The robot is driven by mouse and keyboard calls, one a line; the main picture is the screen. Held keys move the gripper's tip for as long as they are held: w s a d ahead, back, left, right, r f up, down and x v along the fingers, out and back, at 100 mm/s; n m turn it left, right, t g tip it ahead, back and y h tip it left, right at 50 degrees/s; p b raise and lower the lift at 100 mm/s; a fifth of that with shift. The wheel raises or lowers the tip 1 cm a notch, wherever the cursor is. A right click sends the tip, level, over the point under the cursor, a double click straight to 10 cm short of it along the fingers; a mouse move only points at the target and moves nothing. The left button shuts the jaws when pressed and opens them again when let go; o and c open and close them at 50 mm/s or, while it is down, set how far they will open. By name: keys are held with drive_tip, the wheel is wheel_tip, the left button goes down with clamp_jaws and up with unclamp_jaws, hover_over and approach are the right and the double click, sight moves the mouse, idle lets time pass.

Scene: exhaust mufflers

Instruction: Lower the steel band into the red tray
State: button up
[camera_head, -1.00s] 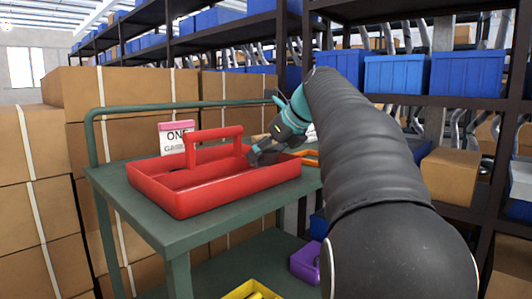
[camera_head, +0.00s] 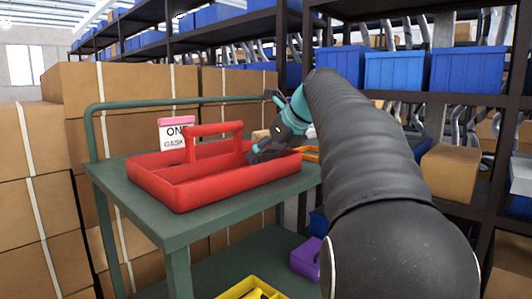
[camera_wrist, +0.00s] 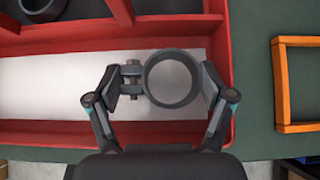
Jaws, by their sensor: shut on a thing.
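The red tray (camera_head: 185,205) with a raised handle stands on the green cart top. My gripper (camera_head: 254,157) reaches down at the tray's right end in the head view. In the wrist view my gripper (camera_wrist: 169,85) is shut on the steel band (camera_wrist: 150,98), a grey ring with a bolted clamp on its left side. The band is over the tray's near compartment, which has a pale floor. I cannot tell whether the band touches that floor. In the head view the band is hidden by the tray wall and the gripper.
Another dark ring (camera_wrist: 42,8) lies in the tray's far compartment. An orange frame (camera_wrist: 285,85) lies on the cart to the right of the tray. A white and pink card (camera_head: 176,133) stands behind the tray. Stacked cartons (camera_head: 85,90) rise behind the cart.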

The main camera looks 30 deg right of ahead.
drive_tip(key=shift+f+b, duration=0.35)
drive_tip(key=shift+f, duration=0.3)
idle(0.4)
drive_tip(key=o, duration=1.1)
